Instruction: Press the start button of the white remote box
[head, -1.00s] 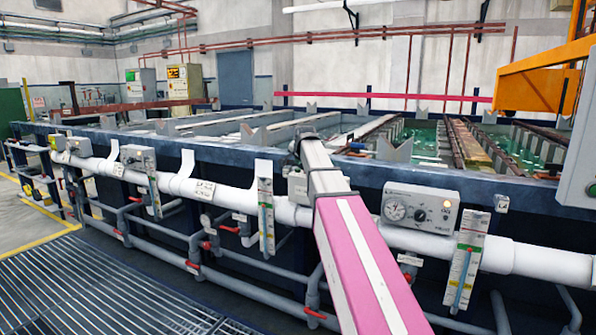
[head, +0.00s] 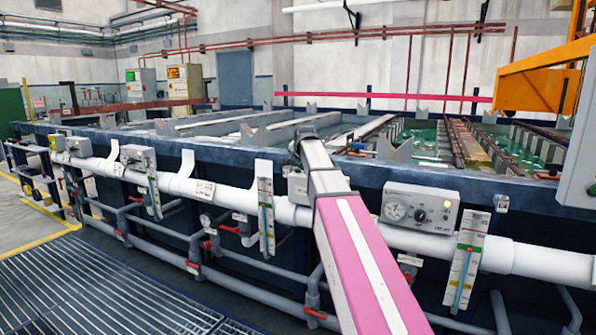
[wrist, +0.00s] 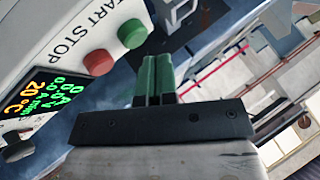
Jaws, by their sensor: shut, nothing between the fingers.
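In the wrist view, the white remote box (wrist: 62,22) fills the upper left. Its face carries START and STOP lettering, a green button (wrist: 132,33) and a red button (wrist: 98,62). The green button is the nearer one to my gripper. My gripper (wrist: 157,60) is shut and empty, its green fingers side by side. The fingertips appear just below and right of the green button, with a small gap in the picture; the depth between them is hard to tell. In the head view my fingers and the buttons cannot be made out.
A lit display (wrist: 50,95) and a dark knob (wrist: 18,148) sit on the box's face. In the head view, a long tank line (head: 240,150) runs across, with white piping (head: 330,218) and a gauge box (head: 420,208) on its front. Grating (head: 100,290) covers the floor at left.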

